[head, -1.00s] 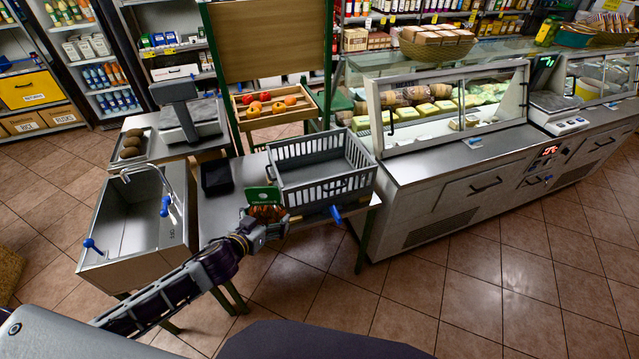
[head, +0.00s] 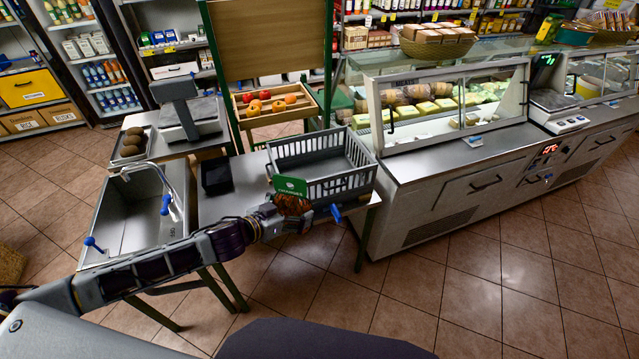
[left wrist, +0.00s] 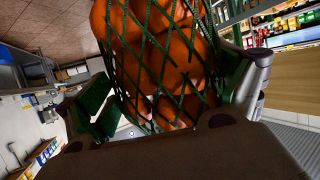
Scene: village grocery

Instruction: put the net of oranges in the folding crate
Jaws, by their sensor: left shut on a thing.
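The net of oranges (head: 291,203), with a green label on top, is held by my left gripper (head: 290,216) in front of the folding crate's near side. In the left wrist view the oranges (left wrist: 160,55) in green netting fill the space between the fingers of my left gripper (left wrist: 155,108), which is shut on them. The folding crate (head: 345,186) is grey, slatted and open-topped, and stands on the grey table. The net covers part of its near left corner; I cannot tell whether they touch. My right gripper is not in view.
A small black box (head: 216,175) stands left of the crate on the table (head: 235,204). A sink (head: 140,215) is at the left, and a glass counter (head: 450,110) at the right. A wooden tray of fruit (head: 275,108) is behind the crate.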

